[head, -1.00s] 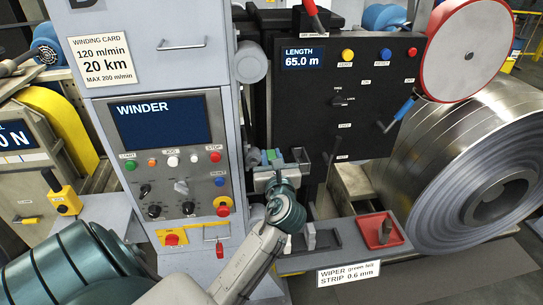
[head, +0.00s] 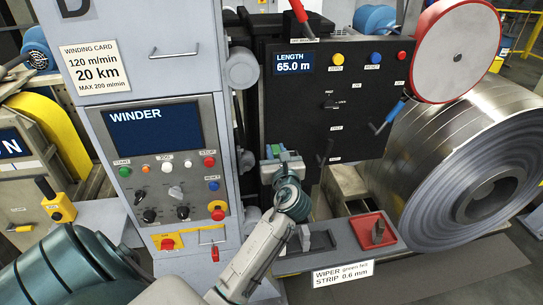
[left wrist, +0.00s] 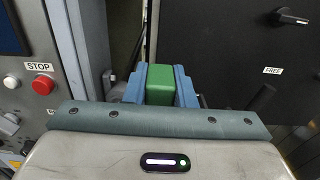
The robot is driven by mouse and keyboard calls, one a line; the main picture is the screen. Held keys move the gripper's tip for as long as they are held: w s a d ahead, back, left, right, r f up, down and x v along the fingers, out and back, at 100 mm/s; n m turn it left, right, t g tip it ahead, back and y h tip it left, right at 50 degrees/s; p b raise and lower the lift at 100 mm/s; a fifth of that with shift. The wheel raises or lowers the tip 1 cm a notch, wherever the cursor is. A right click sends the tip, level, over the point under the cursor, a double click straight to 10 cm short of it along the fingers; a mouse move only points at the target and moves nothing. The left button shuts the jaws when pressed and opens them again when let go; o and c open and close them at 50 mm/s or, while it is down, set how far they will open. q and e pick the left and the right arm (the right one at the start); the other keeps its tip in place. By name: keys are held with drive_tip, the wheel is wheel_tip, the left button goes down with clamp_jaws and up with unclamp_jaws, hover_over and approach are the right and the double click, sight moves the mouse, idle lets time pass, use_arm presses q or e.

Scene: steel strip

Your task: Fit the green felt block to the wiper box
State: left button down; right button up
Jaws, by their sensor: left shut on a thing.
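The green felt block (left wrist: 160,84) is between the blue fingers of my left gripper (left wrist: 160,90) in the left wrist view, and the gripper is shut on it. The block shows there only as a small green patch. The wiper box cannot be told apart clearly behind and beside my gripper, and I cannot tell whether the block touches it. My right gripper is not in view.
The winder cabinet (head: 158,95) stands close on the left, with a red stop button (left wrist: 42,86). The black panel (head: 335,105) is to the right. Below are a grey tray (head: 345,240) and a red tray (head: 364,226) holding a grey piece. A large steel coil (head: 455,165) stands at right.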

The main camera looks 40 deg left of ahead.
use_arm(q)
drive_tip(key=shift+w+a, duration=0.15)
drive_tip(key=shift+w, duration=1.75)
drive_tip(key=shift+w+a, duration=0.15)
drive_tip(key=shift+w, duration=1.7)
drive_tip(key=shift+w+a, duration=0.1)
drive_tip(key=shift+w, duration=1.45)
drive_tip(key=shift+f+b, duration=1.4)
drive_tip(key=shift+f, duration=1.2)
drive_tip(key=c, duration=1.1)
unclamp_jaws()
